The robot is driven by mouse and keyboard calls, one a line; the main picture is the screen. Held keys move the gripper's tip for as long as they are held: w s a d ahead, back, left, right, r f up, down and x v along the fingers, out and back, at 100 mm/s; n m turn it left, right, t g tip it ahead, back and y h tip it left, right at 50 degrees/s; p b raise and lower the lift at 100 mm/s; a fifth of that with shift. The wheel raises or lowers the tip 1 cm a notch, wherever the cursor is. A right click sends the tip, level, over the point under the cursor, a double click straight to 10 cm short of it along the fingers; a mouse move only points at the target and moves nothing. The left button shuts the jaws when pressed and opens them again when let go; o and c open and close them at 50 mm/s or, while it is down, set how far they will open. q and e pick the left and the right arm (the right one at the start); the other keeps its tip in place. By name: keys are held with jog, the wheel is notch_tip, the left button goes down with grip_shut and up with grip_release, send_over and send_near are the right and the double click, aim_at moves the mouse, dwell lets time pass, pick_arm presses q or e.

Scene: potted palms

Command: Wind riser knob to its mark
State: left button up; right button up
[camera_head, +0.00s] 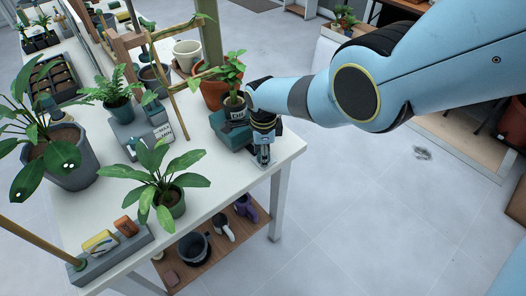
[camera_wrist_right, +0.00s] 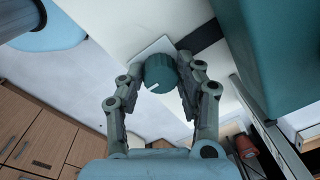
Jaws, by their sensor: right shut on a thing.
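The riser knob (camera_wrist_right: 160,73) is a round, ribbed teal knob with a white pointer line, in front of a pale plate (camera_wrist_right: 153,48) in the right wrist view. My right gripper (camera_wrist_right: 162,88) has a finger on each side of the knob and is shut on it. In the head view the right gripper (camera_head: 264,153) is at the table's right end, beside the teal riser (camera_head: 228,134), and the knob cannot be made out there. A small potted plant (camera_head: 235,109) stands on the riser. I cannot make out the knob's mark. My left gripper is not in view.
The white table (camera_head: 215,170) holds several potted plants, including a broad-leaved one (camera_head: 160,185) at the front and a terracotta pot (camera_head: 212,92) behind the riser. A small sign (camera_head: 163,133) stands left of the riser. Floor to the right is open.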

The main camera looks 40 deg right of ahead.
jog(key=o, duration=1.1)
jog(key=shift+o, duration=0.2)
notch_tip(320, 180, up, 12)
jog(key=shift+s+a, duration=0.15)
jog(key=shift+s, duration=0.1)
